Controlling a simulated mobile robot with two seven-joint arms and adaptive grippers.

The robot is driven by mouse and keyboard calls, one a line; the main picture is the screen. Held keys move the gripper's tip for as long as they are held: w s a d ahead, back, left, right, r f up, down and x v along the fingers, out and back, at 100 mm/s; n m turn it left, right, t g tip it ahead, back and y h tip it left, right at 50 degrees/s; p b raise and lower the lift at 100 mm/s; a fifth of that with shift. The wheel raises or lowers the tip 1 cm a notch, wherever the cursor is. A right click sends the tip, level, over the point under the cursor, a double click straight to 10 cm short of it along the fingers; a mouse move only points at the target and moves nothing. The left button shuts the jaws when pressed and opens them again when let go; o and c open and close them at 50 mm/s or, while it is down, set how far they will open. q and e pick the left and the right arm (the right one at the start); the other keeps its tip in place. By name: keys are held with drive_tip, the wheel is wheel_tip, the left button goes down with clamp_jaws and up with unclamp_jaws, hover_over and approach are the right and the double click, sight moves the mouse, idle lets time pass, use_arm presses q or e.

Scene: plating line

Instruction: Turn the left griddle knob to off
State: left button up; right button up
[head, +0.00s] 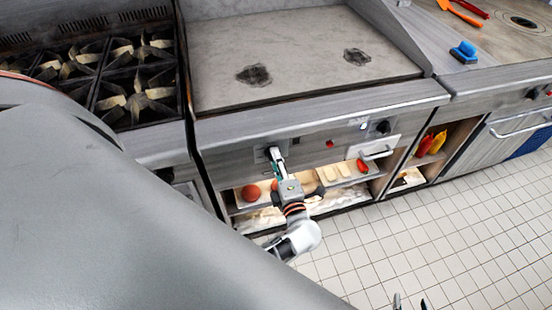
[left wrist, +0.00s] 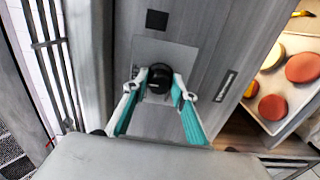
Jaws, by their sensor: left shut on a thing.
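The left griddle knob (left wrist: 159,76) is black and round and sits on a lighter plate on the griddle's front panel. My left gripper (left wrist: 159,82) has one teal-and-white finger on each side of it and is shut on the knob. In the head view my left gripper (head: 275,158) reaches up to the panel and mostly hides this knob. The knob's pointer direction is not readable. My right gripper (head: 411,303) shows only its two fingertips at the bottom edge, apart and empty over the floor.
A shelf with food trays lies below. The burner stove (head: 110,75) stands left. Tiled floor (head: 400,230) is clear in front.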

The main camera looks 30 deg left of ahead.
use_arm(q)
drive_tip(key=shift+a, duration=0.1)
drive_tip(key=o, duration=1.1)
